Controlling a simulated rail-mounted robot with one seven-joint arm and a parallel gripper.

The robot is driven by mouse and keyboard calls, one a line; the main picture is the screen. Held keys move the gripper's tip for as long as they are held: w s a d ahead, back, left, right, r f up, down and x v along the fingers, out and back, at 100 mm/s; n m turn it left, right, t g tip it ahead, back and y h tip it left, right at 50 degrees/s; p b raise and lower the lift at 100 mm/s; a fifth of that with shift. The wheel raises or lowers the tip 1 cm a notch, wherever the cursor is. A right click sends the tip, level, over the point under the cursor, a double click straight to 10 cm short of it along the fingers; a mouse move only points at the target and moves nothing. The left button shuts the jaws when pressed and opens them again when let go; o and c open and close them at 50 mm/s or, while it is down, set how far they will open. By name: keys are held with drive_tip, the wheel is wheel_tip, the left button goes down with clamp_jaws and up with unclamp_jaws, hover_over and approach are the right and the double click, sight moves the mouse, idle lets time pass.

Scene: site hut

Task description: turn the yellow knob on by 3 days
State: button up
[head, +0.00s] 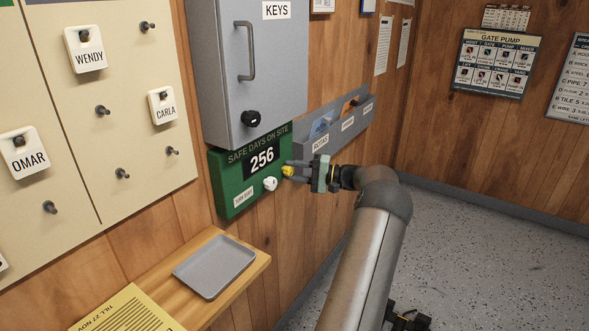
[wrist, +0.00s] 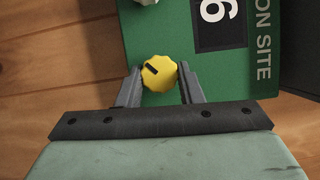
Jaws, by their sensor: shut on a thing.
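The yellow knob (head: 289,171) is on the lower right of the green "SAFE DAYS ON SITE" board (head: 226,186), which hangs on the wooden wall. The board's display (head: 262,159) reads 256. A white knob (head: 270,184) is left of the yellow one. My gripper (head: 291,170) reaches the board from the right and is shut on the yellow knob. In the wrist view, the yellow knob (wrist: 159,73) sits between the two fingertips, with a dark mark on its face toward the upper left. The display is partly cut off there.
A grey key cabinet (head: 240,80) with a handle and black knob is right above the board. A grey rack (head: 332,122) with labelled slots is just right of the board. A wooden shelf (head: 185,290) with a grey tray (head: 215,265) is below.

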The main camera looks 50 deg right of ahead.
drive_tip(key=shift+f+m+t+p, duration=0.15)
drive_tip(key=shift+m+t+p, duration=0.6)
drive_tip(key=shift+m, duration=1.55)
drive_tip(key=shift+t, duration=0.25)
drive_tip(key=o, duration=1)
drive_tip(key=shift+c, duration=0.2)
drive_tip(key=shift+b, duration=0.3)
drive_tip(key=b+v, duration=0.1)
drive_tip(key=v, duration=1.6)
drive_tip(key=shift+s+b, duration=0.2)
drive_tip(key=shift+b, duration=0.2)
drive_tip(key=shift+w+f, duration=0.1)
